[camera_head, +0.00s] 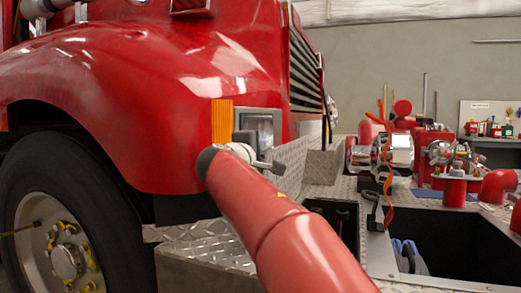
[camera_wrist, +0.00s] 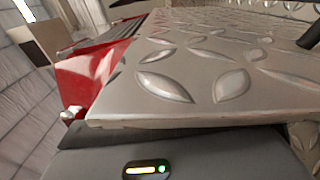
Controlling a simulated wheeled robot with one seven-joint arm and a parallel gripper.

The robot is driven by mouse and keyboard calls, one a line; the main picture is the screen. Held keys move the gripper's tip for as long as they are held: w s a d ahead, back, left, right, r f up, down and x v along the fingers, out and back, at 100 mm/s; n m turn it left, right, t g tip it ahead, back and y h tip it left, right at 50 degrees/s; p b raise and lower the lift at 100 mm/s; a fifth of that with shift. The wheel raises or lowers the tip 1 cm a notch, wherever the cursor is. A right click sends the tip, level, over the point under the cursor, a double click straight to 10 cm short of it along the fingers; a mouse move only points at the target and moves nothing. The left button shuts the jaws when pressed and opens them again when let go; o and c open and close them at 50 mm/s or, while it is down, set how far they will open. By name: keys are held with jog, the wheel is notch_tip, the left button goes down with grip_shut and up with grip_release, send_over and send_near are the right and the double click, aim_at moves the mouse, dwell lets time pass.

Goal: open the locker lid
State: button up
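Patterned diamond plate fills much of the wrist view as a close, pale metal panel (camera_wrist: 190,75) with a straight near edge. I cannot tell for sure that this panel is the locker lid. In the head view a tilted diamond-plate panel (camera_head: 292,158) stands just behind the end of my arm, by the truck's headlight. My gripper (camera_head: 270,166) shows only as a small grey and dark piece beyond my red arm, close to that panel. My arm hides much of it. Its fingers are not clear, and I cannot see whether they touch the plate.
The red fender (camera_head: 140,90) and wheel (camera_head: 65,235) fill the left. Diamond-plate bumper deck (camera_head: 215,248) lies below my arm. To the right are an open dark compartment (camera_head: 465,240), a smaller dark opening (camera_head: 340,215), an orange strap (camera_head: 387,165) and red pump fittings (camera_head: 455,190).

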jog(key=shift+w+d, duration=0.1)
jog(key=shift+w, duration=0.15)
grip_shut()
